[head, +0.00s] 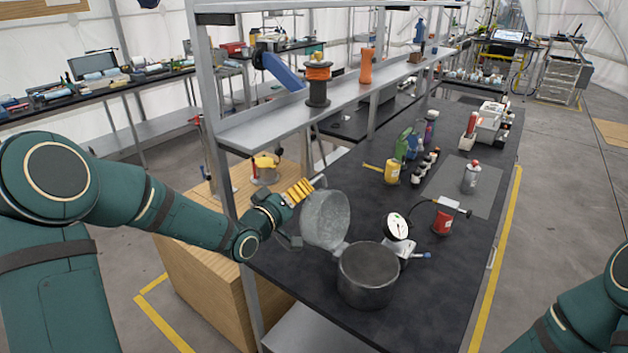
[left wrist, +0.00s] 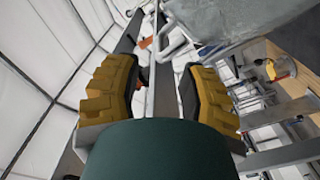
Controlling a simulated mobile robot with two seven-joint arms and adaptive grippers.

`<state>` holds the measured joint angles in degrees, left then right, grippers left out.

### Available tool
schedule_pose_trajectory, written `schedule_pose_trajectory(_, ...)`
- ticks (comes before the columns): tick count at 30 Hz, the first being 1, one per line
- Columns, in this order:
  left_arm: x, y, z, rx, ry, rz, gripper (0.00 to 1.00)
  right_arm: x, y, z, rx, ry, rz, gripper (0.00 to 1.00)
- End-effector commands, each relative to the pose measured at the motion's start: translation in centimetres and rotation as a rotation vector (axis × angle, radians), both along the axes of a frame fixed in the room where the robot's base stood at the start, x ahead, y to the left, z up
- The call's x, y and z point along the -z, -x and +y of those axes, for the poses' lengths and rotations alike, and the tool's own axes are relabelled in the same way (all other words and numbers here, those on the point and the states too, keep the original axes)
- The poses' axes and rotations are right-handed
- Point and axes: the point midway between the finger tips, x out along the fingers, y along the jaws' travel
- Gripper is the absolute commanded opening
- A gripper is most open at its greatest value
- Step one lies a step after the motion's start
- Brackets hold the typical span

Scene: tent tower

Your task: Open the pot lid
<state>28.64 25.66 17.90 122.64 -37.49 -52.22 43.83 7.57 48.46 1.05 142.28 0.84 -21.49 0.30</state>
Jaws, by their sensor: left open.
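A grey metal pot (head: 366,278) stands on the black worktop in the head view, with its mouth open and its inside showing. Its round lid (head: 327,222) stands raised, nearly upright, at the pot's left rim. My left gripper (head: 301,191), with yellow fingers, is at the lid's upper left edge; I cannot tell whether it touches the lid. In the left wrist view its two fingers (left wrist: 158,85) are apart with nothing clearly held between them. A grey surface that looks like the lid (left wrist: 225,18) shows at the top there. My right gripper is out of view.
A white round gauge (head: 397,227) stands just behind the pot. The worktop right of the pot is clear.

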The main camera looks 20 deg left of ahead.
Motion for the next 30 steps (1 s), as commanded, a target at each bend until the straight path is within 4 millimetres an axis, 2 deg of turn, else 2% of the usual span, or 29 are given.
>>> schedule_pose_trajectory(3, -0.1, -2.3, -0.9, 0.001, 0.0, -0.001, 0.41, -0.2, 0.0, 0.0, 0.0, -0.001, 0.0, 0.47)
schedule_pose_trajectory(10, 0.0, -5.3, -1.9, 0.001, 0.0, 0.001, 0.41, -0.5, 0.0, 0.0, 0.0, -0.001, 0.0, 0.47)
schedule_pose_trajectory(15, 0.0, -6.2, -2.2, 0.0, 0.0, 0.001, 0.41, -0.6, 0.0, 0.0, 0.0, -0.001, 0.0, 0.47)
schedule_pose_trajectory(23, 0.0, -6.3, -2.2, 0.0, 0.0, 0.001, 0.41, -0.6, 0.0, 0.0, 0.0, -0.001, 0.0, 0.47)
schedule_pose_trajectory(24, 0.0, -6.3, -2.2, -0.001, 0.0, 0.001, 0.44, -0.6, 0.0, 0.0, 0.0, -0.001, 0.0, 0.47)
schedule_pose_trajectory(26, 0.0, -6.3, -2.2, 0.0, 0.0, 0.001, 0.23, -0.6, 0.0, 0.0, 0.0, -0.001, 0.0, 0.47)
schedule_pose_trajectory(27, 0.0, -6.3, -2.2, 0.0, 0.0, 0.001, 0.09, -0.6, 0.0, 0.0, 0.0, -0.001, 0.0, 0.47)
schedule_pose_trajectory(28, 0.0, -6.3, -2.2, 0.0, 0.0, 0.001, 0.0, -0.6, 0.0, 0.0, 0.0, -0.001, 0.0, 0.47)
schedule_pose_trajectory(30, 0.0, -6.3, -2.2, -0.001, 0.0, 0.001, 0.0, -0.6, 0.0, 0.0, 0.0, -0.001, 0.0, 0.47)
